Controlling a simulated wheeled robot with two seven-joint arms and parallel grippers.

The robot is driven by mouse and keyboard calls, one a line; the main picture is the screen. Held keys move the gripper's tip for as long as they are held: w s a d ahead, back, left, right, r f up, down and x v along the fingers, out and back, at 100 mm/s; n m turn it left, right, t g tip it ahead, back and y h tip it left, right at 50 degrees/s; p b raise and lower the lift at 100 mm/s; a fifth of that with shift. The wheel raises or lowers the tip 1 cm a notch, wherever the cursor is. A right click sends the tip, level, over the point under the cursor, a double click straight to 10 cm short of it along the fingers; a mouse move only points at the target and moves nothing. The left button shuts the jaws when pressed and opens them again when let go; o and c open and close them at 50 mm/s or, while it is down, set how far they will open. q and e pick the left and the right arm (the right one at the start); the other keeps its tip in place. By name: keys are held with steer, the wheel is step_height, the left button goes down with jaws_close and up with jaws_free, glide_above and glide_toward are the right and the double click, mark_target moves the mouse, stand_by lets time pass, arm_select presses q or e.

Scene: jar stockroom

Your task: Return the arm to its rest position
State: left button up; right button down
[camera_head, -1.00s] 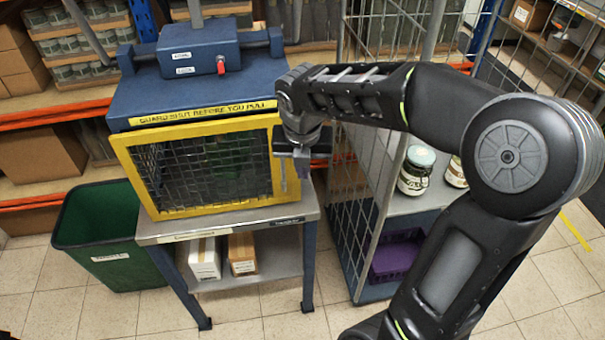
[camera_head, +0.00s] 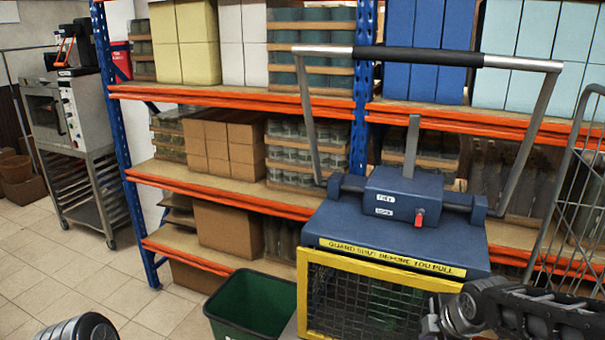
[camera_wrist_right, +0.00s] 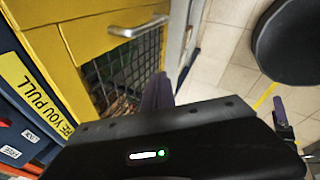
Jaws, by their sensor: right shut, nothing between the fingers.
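My right arm (camera_head: 530,310) comes in at the lower right of the head view, its wrist beside the right part of the yellow guard (camera_head: 375,268) of the blue machine. Its fingertips are cut off or hidden there. In the right wrist view, a narrow purple-grey finger part (camera_wrist_right: 156,93) shows past the dark gripper housing, in front of the yellow guard (camera_wrist_right: 85,32) and near its metal handle (camera_wrist_right: 138,25). The right gripper is shut and I see nothing held. A rounded dark part of my left arm (camera_head: 80,330) shows at the bottom left; its gripper is out of view.
The blue machine (camera_head: 400,225) has a raised bar with a black grip (camera_head: 420,57). A green bin (camera_head: 262,298) stands left of it. A wire cage (camera_head: 575,190) is at the right. Shelves with orange beams (camera_head: 225,188) fill the back. Open floor (camera_head: 120,285) lies at the left.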

steer(key=s+a+f+m+y+b, duration=0.1)
steer(key=s+a+f+m, duration=0.1)
steer(key=a+f+m, duration=0.75)
steer(key=s+a+f+m+y, duration=0.2)
steer(key=a+f+m, duration=0.3)
steer(key=f, duration=0.7)
steer(key=s+a+f+m+g+b, duration=0.1)
steer(key=s+a+f+m+g, duration=0.1)
steer(key=s+f, duration=0.5)
steer(key=s+a+f+m+g, duration=0.2)
steer(key=s+f, duration=0.6)
steer(key=s, duration=0.5)
steer(key=shift+a+g+b, duration=0.4)
steer(key=shift+a+g, duration=0.2)
steer(key=shift+a, duration=0.05)
steer(key=shift+w+r, duration=0.1)
